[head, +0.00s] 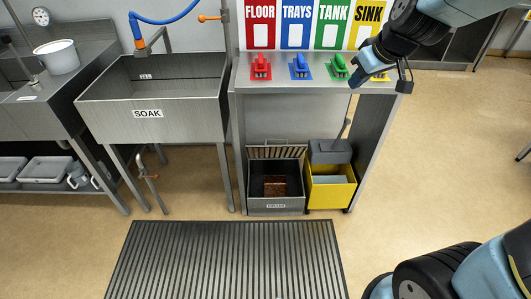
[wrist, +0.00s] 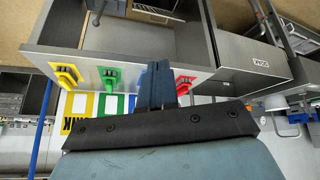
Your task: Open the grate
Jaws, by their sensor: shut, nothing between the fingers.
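A dark metal drain box (head: 276,207) stands on the floor under the counter. A slatted grate (head: 277,152) stands raised along its back edge, and the box's top looks uncovered. A brown patch (head: 275,186) shows inside the box. The grate also shows at the top of the wrist view (wrist: 155,14), partly cut off. My gripper (head: 359,77) is high over the right end of the counter, well above and to the right of the grate, touching neither. Its fingers (wrist: 156,82) are together and empty.
A yellow mop bucket (head: 332,196) with a grey wringer stands right beside the drain box. A counter (head: 300,86) with several colored brushes overhangs both. A soak sink (head: 155,95) is at left.

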